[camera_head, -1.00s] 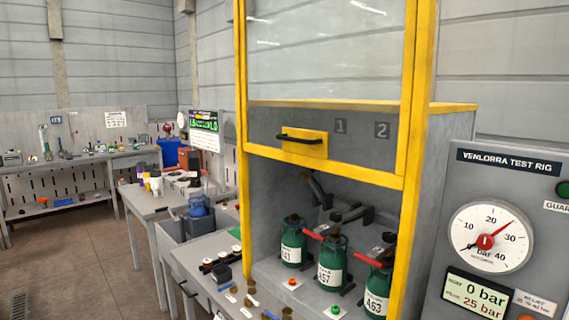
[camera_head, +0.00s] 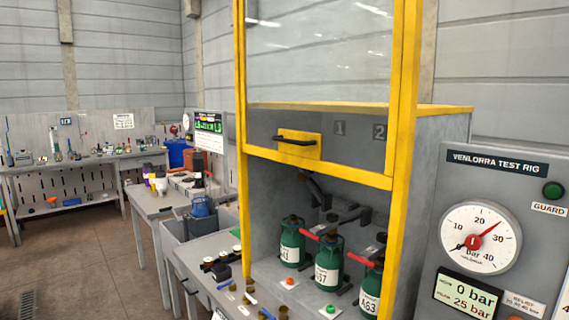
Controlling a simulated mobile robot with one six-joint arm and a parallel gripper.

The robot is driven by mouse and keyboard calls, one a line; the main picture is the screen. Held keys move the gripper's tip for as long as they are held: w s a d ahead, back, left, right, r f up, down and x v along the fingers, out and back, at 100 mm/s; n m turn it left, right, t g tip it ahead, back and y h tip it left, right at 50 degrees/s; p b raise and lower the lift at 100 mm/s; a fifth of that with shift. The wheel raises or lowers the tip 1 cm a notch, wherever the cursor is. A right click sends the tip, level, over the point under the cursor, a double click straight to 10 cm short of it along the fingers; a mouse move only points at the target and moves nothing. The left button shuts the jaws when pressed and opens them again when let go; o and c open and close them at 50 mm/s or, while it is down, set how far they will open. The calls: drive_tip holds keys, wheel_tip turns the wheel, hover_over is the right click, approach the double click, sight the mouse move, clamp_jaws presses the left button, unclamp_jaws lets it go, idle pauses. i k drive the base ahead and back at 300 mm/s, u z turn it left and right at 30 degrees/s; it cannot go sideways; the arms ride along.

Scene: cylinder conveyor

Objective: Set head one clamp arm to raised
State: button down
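The test rig's yellow-framed cabinet has a grey panel marked 1 (camera_head: 340,128) and 2 (camera_head: 380,132). Under it, a dark tilted arm (camera_head: 316,188) stands at the back left of the bay. Another dark, flatter arm (camera_head: 355,217) lies behind the middle cylinder. I cannot tell which is head one's clamp arm. Red bars show by the middle and right cylinders. My gripper is not in view.
A red button (camera_head: 289,283) and a green button (camera_head: 330,311) sit at the bay's front. The gauge panel (camera_head: 481,240) is at right, reading 0 bar. Benches and open floor (camera_head: 85,265) lie left.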

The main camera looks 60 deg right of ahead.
sight(305, 176)
drive_tip(key=z, duration=0.1)
drive_tip(key=i, duration=0.9)
drive_tip(key=u, duration=0.05)
